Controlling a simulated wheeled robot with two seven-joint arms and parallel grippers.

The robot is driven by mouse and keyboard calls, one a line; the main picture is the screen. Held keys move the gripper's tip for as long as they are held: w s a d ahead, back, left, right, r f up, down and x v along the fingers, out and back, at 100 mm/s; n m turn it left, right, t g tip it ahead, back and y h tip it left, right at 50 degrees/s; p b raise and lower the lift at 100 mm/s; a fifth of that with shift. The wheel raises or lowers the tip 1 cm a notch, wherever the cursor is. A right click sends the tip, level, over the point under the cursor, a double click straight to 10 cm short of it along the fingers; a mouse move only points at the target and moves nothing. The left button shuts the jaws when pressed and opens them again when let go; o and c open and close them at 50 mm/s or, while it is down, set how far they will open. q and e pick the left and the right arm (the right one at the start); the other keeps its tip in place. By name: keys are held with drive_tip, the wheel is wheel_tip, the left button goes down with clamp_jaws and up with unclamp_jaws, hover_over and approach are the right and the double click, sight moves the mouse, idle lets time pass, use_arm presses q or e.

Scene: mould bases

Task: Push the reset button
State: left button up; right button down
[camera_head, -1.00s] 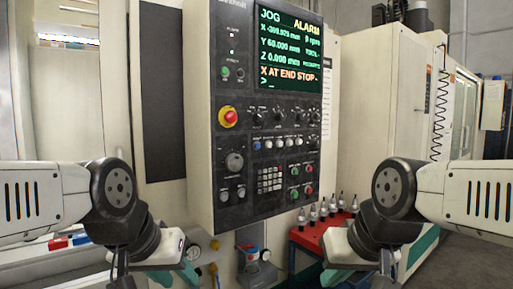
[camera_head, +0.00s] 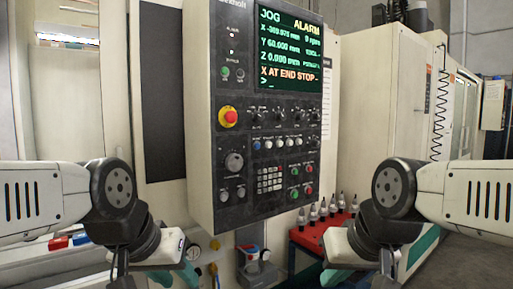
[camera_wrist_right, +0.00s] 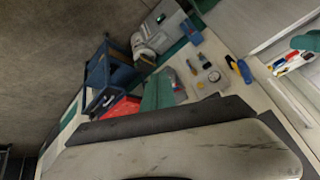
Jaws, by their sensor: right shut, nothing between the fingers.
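The control panel (camera_head: 205,185) hangs upright in the middle of the head view. Its screen (camera_head: 290,45) reads JOG, ALARM and X AT END STOP. Its buttons include a red mushroom button (camera_head: 229,117), a blue button (camera_head: 257,146), a green button (camera_head: 225,72) and red and green ones at the lower right. The labels are too small to tell which is the reset button. My left gripper (camera_head: 180,276) is low at the left, apart from the panel, its fingers only partly visible. My right gripper (camera_head: 340,277) is low right of the panel, shut and empty.
A red-topped cart (camera_head: 306,236) with several tool holders stands behind my right gripper. Pressure gauges (camera_head: 192,252) sit below the panel. A cream cabinet (camera_head: 380,95) stands at the right. The space before the panel face is clear between my arms.

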sight(257, 146)
idle(0.5)
drive_tip(key=w+a+r+n, duration=0.1)
drive_tip(key=w+r+n, duration=0.4)
drive_tip(key=w, duration=0.6)
drive_tip(key=w+a+r+n+t+y, duration=0.1)
drive_tip(key=w+r+n, duration=0.5)
drive_tip(key=w, duration=0.6)
drive_tip(key=w+a+r+n+t, duration=0.1)
drive_tip(key=w+a+r+n, duration=0.2)
drive_tip(key=w, duration=0.9)
wheel_tip(257, 146, up, 5)
drive_tip(key=n, duration=0.2)
drive_tip(key=shift+f+n, duration=0.15)
drive_tip(key=shift+n, duration=0.15)
drive_tip(key=shift+w+a, duration=0.1)
drive_tip(key=shift+a, duration=0.1)
drive_tip(key=shift+w+a, duration=0.85)
drive_tip(key=shift+w, duration=0.3)
drive_tip(key=shift+w+a, duration=0.8)
drive_tip(key=shift+w, duration=0.4)
drive_tip(key=shift+w+a, duration=0.85)
drive_tip(key=shift+w, duration=0.3)
drive_tip(key=shift+a, duration=0.1)
drive_tip(key=shift+w+a, duration=0.15)
drive_tip(key=shift+w, duration=0.15)
